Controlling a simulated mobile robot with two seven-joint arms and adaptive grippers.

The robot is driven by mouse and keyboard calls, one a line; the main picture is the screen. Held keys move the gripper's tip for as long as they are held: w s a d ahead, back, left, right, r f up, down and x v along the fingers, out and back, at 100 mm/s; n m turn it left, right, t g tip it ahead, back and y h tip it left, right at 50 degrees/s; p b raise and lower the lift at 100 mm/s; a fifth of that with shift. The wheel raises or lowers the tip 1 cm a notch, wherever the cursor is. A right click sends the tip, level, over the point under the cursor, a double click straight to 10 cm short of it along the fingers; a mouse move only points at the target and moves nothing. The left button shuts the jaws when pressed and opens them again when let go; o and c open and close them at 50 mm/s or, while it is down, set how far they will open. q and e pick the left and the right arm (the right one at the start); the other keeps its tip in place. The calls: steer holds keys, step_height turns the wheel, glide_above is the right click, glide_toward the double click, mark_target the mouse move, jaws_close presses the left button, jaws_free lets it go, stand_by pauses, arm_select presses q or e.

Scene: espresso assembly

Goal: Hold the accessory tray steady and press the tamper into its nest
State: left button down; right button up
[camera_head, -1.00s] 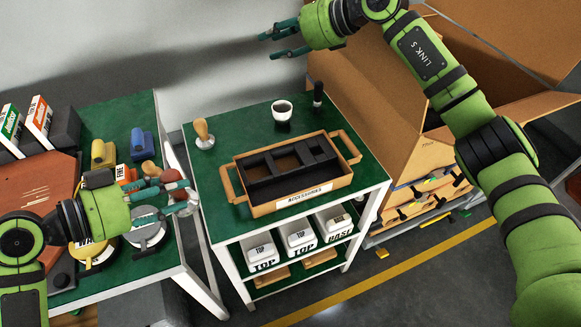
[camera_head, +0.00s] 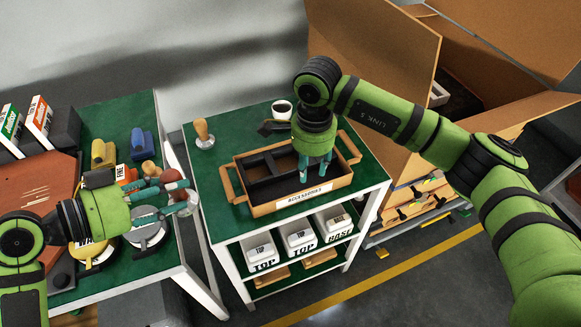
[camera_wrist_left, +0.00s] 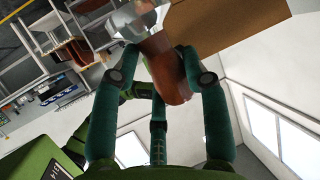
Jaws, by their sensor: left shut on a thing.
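The accessory tray (camera_head: 257,209), a wooden box with end handles, a black insert and an "ACCESSORIES" label, stands on the green cart top. My right gripper (camera_head: 317,178) points down over the right part of the tray, fingers apart; whether they touch the insert or tray is unclear. My left gripper (camera_head: 180,191) is shut on a tamper-like tool with a red-brown handle (camera_wrist_left: 168,70) and a metal end (camera_wrist_left: 133,22), left of the cart. Another wooden-handled tool (camera_head: 203,133), with a pale base, stands upright behind the tray's left end. The right arm hides part of the insert.
A dark-filled cup (camera_head: 281,110) stands behind the tray, near my right gripper. White labelled boxes (camera_head: 299,241) sit on the shelf below. The left table (camera_head: 115,118) holds several tools and boxes. Large open cardboard boxes (camera_head: 385,75) stand at the right.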

glide_toward(307, 200)
step_height(307, 200, down, 5)
steer(key=shift+f, duration=0.1)
stand_by(0.3)
jaws_close()
arm_select(q)
steer(key=shift+w, duration=0.1)
stand_by(1.2)
